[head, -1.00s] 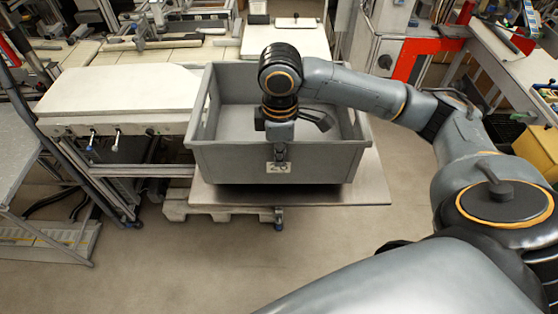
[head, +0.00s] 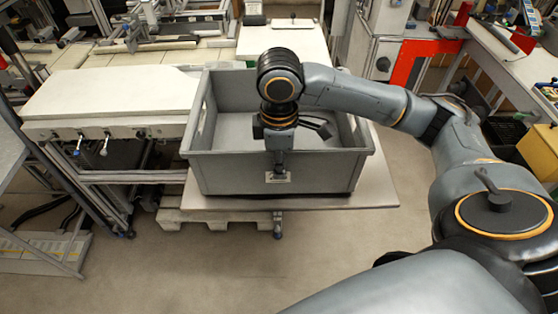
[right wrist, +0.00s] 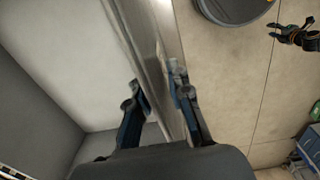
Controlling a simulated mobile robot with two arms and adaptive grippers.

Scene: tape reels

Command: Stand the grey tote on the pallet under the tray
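The grey tote (head: 222,172) stands upright, open and seemingly empty, over the flat tray (head: 375,192). A dark shadow lies along its base; I cannot tell whether it touches. The pale pallet (head: 195,219) is low on the floor beneath the tray, mostly hidden. My right gripper (head: 278,160) points down at the middle of the tote's near wall, partly covering its label (head: 278,177). In the right wrist view, the fingers (right wrist: 160,97) lie close on both sides of the tote's wall (right wrist: 165,50), shut on it. My left gripper is not in view.
A white-topped bench (head: 110,95) with clamps adjoins the tote on the left. A red-framed machine (head: 408,62) stands at the back right. The floor (head: 130,270) in front of the tray is clear. My right arm spans the right side.

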